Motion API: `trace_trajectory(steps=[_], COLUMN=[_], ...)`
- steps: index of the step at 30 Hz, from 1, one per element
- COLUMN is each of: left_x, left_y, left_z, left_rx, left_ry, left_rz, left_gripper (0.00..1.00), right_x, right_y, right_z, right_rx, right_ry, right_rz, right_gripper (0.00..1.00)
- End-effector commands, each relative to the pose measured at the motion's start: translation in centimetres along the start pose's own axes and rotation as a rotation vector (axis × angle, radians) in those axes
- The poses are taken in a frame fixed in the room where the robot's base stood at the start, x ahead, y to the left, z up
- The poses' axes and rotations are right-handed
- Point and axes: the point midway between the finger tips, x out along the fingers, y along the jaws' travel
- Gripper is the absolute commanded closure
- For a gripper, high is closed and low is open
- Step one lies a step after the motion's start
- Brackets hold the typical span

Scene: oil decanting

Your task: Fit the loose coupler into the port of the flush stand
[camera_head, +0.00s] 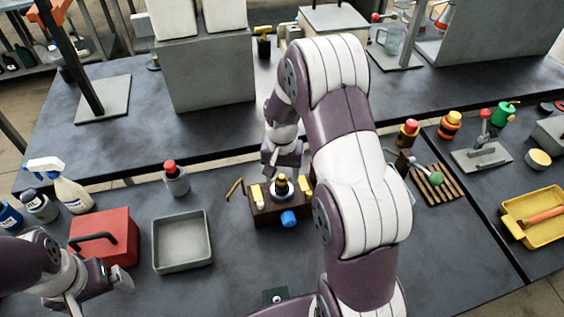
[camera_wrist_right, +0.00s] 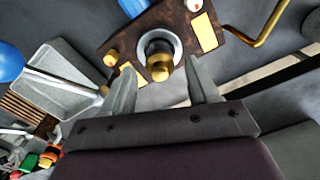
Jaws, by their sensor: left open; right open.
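The flush stand (camera_head: 262,214) is a dark brown block with yellow pads and a blue knob (camera_head: 289,218), at the middle of the front table. A brass-and-black coupler (camera_head: 282,186) stands in the pale ring of its port; how deep it sits I cannot tell. In the right wrist view, the coupler (camera_wrist_right: 159,60) shows end-on within the ring (camera_wrist_right: 177,46). My right gripper (camera_wrist_right: 160,68) is open, its fingers on either side of the coupler with visible gaps. My left gripper (camera_head: 120,283) is open and empty at the lower left, near the red box.
A grey tray (camera_head: 183,266) and a red box (camera_head: 118,233) stand left of the stand. A red-topped canister (camera_head: 175,180) is behind the tray. A yellow bent rod (camera_head: 235,188) rises beside the stand. A slatted rack (camera_head: 440,185) and yellow tray (camera_head: 512,205) lie right.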

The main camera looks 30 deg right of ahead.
Motion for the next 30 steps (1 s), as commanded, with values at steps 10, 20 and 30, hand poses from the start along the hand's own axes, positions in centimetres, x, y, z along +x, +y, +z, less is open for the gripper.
trace_trajectory(steps=[10, 20, 30], left_x=[1.6, 1.6, 1.6], left_y=[0.0, 0.0, 0.0], left_z=[0.2, 0.2, 0.2], left_rx=[0.000, 0.000, 0.000], left_ry=[-0.001, 0.000, 0.000], left_rz=[0.000, 0.000, 0.000], left_gripper=[0.02, 0.02, 0.02], right_x=[-8.5, -7.9, -5.7], right_y=[0.0, -0.4, 1.3], right_z=[-0.1, 9.1, 16.2], right_rx=[0.000, -0.362, -0.649], right_ry=[0.005, 0.059, 0.116], right_rz=[-0.002, -0.024, -0.040], right_gripper=[0.40, 0.40, 0.40])
